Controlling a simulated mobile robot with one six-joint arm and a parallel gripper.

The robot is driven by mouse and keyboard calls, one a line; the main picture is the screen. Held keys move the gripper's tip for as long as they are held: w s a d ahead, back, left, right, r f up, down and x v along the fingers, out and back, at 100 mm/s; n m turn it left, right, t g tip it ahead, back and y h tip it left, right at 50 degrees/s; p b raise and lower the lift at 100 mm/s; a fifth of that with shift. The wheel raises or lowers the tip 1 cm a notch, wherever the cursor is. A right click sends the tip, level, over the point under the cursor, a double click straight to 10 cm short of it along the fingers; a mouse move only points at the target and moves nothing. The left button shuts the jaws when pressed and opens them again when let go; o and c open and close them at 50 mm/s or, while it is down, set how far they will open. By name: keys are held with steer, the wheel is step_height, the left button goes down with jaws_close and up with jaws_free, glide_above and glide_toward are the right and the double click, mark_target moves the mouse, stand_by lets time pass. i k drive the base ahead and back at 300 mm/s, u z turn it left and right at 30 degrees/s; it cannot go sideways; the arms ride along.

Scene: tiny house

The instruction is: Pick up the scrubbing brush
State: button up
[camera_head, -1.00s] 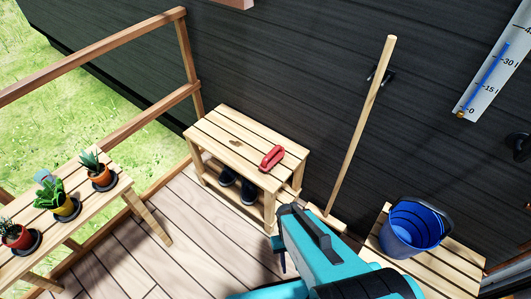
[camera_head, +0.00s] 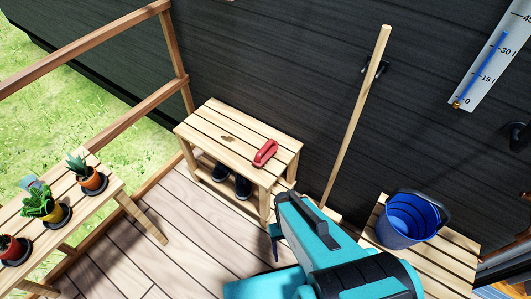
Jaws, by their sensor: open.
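The scrubbing brush (camera_head: 265,152) is red and lies on the right part of the top of a small slatted wooden bench (camera_head: 213,128) against the dark wall. My teal arm reaches in from the bottom edge. My gripper (camera_head: 276,246) shows only as a small dark part at the arm's left side, below and apart from the brush. It is open, and I see nothing held. Most of the gripper is hidden by the arm.
Dark shoes (camera_head: 232,180) stand on the bench's lower shelf. A broom handle (camera_head: 357,115) leans upright on the wall. Potted plants (camera_head: 88,178) stand on a table at left. Deck floor between is clear.

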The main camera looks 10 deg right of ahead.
mark_target(271, 147)
steer(key=u, duration=0.2)
steer(key=k, duration=0.95)
steer(key=u, duration=0.7)
steer(key=k, duration=0.45)
steer(key=u, duration=0.55)
steer(key=i, duration=1.25)
steer(key=u, duration=0.45)
